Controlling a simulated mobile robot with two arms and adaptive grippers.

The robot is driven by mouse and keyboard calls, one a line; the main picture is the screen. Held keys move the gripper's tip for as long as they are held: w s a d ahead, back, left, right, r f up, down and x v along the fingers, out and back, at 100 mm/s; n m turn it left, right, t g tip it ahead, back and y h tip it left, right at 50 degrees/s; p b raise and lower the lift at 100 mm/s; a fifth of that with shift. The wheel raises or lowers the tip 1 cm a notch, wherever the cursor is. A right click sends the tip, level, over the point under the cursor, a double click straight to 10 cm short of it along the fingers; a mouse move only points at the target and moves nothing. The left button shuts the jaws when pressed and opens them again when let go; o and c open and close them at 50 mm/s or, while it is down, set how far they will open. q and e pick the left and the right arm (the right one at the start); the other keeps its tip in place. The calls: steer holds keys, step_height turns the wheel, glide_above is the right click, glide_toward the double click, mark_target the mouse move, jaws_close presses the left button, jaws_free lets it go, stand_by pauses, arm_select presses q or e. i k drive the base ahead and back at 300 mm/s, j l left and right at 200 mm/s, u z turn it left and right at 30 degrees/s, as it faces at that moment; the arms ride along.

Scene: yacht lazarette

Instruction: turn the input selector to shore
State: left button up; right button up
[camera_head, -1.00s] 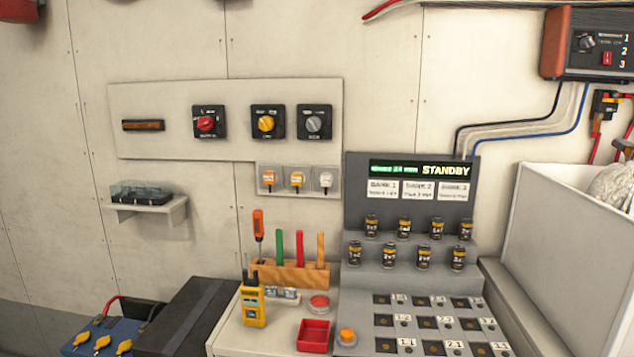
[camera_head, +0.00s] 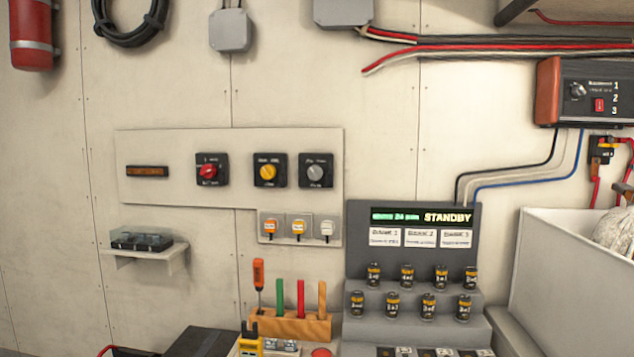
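Three rotary switches sit in a row on a pale wall panel (camera_head: 136,190). They are a red knob (camera_head: 208,171), a yellow knob (camera_head: 267,172) and a grey knob (camera_head: 316,173), each on a black square plate. Their labels are too small to read, so I cannot tell which is the input selector or where shore is marked. Another small black knob (camera_head: 578,90) is on the orange-sided box (camera_head: 548,92) at the upper right, beside a red rocker switch (camera_head: 599,105). Neither of my grippers is in view.
A console (camera_head: 358,240) reading STANDBY holds several small dark cylinders. A wooden rack (camera_head: 290,328) with upright tools stands left of it. A small wall shelf (camera_head: 172,262) is at the left, a white bin (camera_head: 555,270) at the right. Space before the knobs looks clear.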

mark_target(315, 172)
steer(key=i+j, duration=0.15)
steer(key=j, duration=0.2)
steer(key=i+j+z, duration=0.1)
steer(key=j, duration=0.2)
steer(key=i+j, duration=0.15)
steer(key=j, duration=0.2)
steer(key=i+j+z, duration=0.15)
steer(key=j, duration=0.2)
